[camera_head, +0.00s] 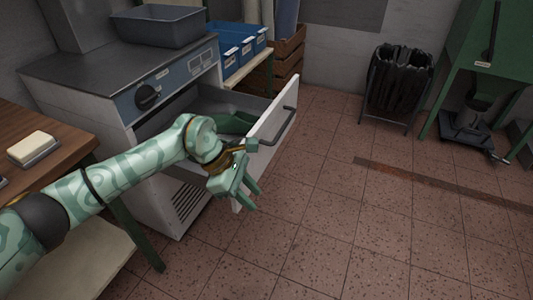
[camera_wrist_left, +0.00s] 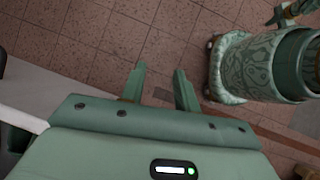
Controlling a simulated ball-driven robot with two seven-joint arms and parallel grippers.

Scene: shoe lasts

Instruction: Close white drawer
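The white drawer (camera_head: 268,130) is pulled out of the grey machine, with its front panel facing right. A dark bar handle (camera_head: 277,128) is on the panel's outer face. My left gripper (camera_head: 250,196) is at the near end of the panel, with its fingers pointing down and right. Its two fingers (camera_wrist_left: 160,88) stand apart with nothing between them, so it is open. A pale edge at the left of the wrist view looks like the drawer panel (camera_wrist_left: 22,118). I cannot tell whether the gripper touches it. A small green part at that view's top right may be my right gripper.
The machine (camera_head: 170,85) has a dark knob and a grey tub (camera_head: 160,27) on top. A wooden table (camera_head: 40,140) with a butter-like block stands at the left. Blue bins and wooden crates (camera_head: 288,55) are behind the drawer. The tiled floor to the right is clear up to a black bag stand (camera_head: 398,82).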

